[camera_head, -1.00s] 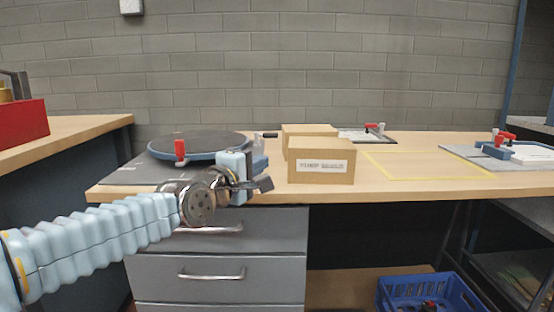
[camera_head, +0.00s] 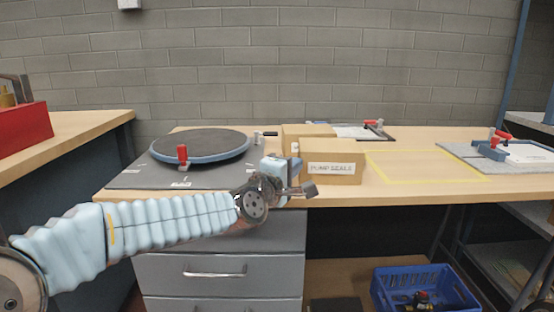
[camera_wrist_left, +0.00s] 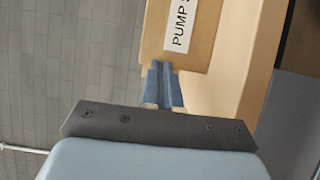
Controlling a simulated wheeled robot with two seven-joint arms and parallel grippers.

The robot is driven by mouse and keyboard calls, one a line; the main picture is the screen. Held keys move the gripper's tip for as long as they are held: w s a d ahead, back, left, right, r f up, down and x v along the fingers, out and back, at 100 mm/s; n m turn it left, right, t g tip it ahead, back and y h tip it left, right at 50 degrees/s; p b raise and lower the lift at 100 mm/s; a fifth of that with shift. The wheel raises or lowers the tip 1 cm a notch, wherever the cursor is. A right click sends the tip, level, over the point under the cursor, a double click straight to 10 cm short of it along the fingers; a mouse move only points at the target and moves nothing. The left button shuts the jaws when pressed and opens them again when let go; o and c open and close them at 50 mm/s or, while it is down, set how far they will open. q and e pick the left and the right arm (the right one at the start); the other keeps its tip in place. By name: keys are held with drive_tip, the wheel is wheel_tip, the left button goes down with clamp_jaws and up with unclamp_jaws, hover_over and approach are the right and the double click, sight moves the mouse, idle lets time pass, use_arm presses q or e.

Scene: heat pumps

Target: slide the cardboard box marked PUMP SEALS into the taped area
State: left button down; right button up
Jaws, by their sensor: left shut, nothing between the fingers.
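The cardboard box marked PUMP SEALS (camera_head: 333,172) stands upright near the front edge of the workbench in the head view. It also shows at the top of the left wrist view (camera_wrist_left: 205,50). The taped area (camera_head: 425,166) is a yellow outline on the bench to the right of the box, and the box is outside it. My left gripper (camera_head: 304,190) is at the box's lower left end, shut and empty. In the wrist view its blue fingertips (camera_wrist_left: 161,68) overlap the box's edge; I cannot tell whether they touch it. My right gripper is out of view.
A second cardboard box (camera_head: 300,132) stands just behind. A grey mat with a round turntable (camera_head: 200,146) lies to the left. A clipboard (camera_head: 358,131) lies behind, and a grey board with a red-handled clamp (camera_head: 492,150) lies right of the tape. The taped area is bare.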

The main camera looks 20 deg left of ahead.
sight(357, 158)
use_arm(q)
drive_tip(key=w+d+p, duration=0.1)
drive_tip(key=w+d, duration=0.2)
drive_tip(key=d, duration=0.1)
drive_tip(key=w+d+p, duration=0.1)
drive_tip(key=w+d, duration=0.2)
drive_tip(key=d, duration=0.2)
drive_tip(key=w+d+p, duration=0.2)
drive_tip(key=d, duration=0.3)
drive_tip(key=shift+w+d+r, duration=0.1)
drive_tip(key=shift+w+d, duration=0.05)
drive_tip(key=shift+w, duration=0.25)
drive_tip(key=shift+s, duration=0.1)
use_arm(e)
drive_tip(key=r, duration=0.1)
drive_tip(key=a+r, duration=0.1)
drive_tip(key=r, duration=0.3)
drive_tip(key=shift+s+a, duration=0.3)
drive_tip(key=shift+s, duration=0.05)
